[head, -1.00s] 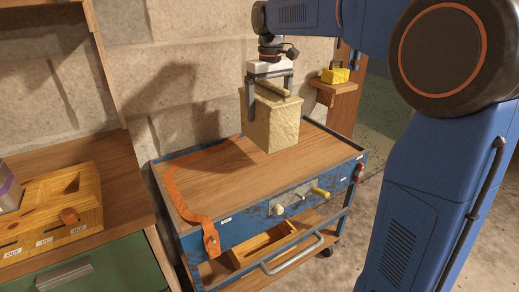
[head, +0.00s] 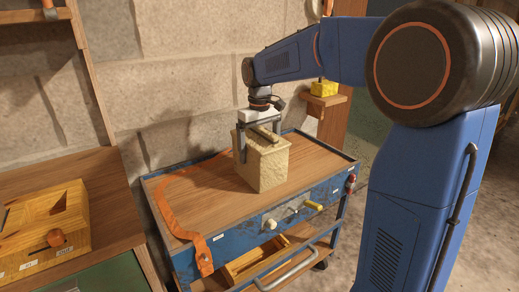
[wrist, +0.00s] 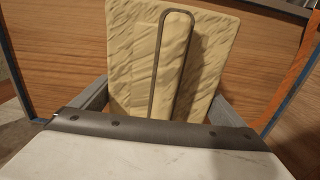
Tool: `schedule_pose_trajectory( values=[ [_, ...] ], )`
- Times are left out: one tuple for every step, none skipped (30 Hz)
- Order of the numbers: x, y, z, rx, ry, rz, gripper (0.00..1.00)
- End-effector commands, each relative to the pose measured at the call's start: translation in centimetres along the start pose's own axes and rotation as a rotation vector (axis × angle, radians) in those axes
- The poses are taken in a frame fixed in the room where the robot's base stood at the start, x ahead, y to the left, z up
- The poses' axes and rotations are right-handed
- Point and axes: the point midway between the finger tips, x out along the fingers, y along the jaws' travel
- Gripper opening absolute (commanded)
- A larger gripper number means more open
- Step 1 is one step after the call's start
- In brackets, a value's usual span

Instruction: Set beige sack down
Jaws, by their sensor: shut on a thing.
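The beige sack (head: 264,165) is a boxy, upright bundle over the wooden top of the blue cart (head: 200,195). My gripper (head: 257,138) comes down from above and is shut on the sack, with its fingers on either side of it. In the wrist view, the sack (wrist: 205,55) fills the space between the fingers, with a thin dark loop on its top. The sack's lower edge appears at or very near the cart top; I cannot tell whether it touches.
An orange strap (head: 176,205) lies along the cart top's left side and hangs over the front. A wooden box (head: 262,258) is on the lower shelf. A workbench with a wooden rack (head: 45,228) stands at left. A yellow object (head: 323,88) sits on a wall shelf. Bare cart top lies around the sack.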

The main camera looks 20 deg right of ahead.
Motion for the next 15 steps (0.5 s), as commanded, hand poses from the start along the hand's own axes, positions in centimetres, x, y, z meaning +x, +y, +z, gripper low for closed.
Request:
schedule_pose_trajectory(
  values=[
    [-0.08,0.00,-0.02,0.000,0.002,0.000,0.51],
    [-0.10,0.01,-0.03,0.000,0.002,0.000,0.51],
    [-0.11,0.01,-0.03,0.000,0.002,0.000,0.51],
    [-0.12,0.01,-0.03,0.000,0.002,0.000,0.51],
    [-0.12,0.01,-0.03,0.000,0.002,0.000,0.51],
    [-0.10,0.01,-0.03,0.000,0.002,0.000,0.51],
    [-0.06,0.01,-0.03,0.000,0.002,0.000,0.51],
    [0.00,0.01,-0.03,0.000,0.002,0.000,0.51],
    [0.10,0.01,-0.03,0.000,0.002,0.000,0.51],
    [0.18,0.01,-0.02,0.000,0.001,0.000,0.96],
    [0.16,0.01,-0.02,0.000,0.001,0.000,1.00],
    [0.15,0.01,-0.02,0.000,0.001,0.000,1.00],
    [0.15,0.01,-0.02,0.000,0.001,0.000,1.00],
    [0.14,0.00,-0.02,0.000,0.001,0.000,1.00],
    [0.14,0.00,-0.02,0.000,0.001,0.000,1.00]
  ],
)
